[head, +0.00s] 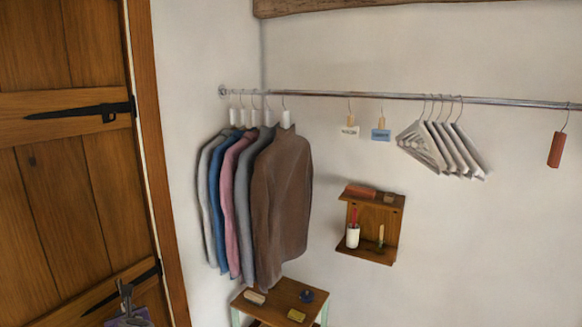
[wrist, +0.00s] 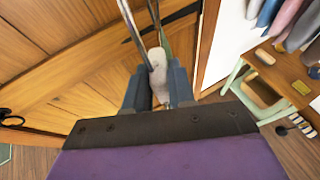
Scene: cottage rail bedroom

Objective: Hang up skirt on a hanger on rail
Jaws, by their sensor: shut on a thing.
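My gripper (head: 126,292) is at the bottom left of the head view, in front of the door and below the rail. In the wrist view my gripper (wrist: 158,88) is shut on a pale hanger neck (wrist: 158,72), with thin metal rods above it. The metal rail (head: 330,95) runs along the wall. Several empty pale hangers (head: 440,150) hang on it at the right.
Several garments (head: 282,190) hang at the rail's left end. A white tag (head: 349,132) and a blue tag (head: 381,135) hang mid-rail; a red block (head: 555,149) hangs far right. A small wall shelf (head: 377,215) and a low table (head: 285,292) stand below. The wooden door (head: 70,200) is left.

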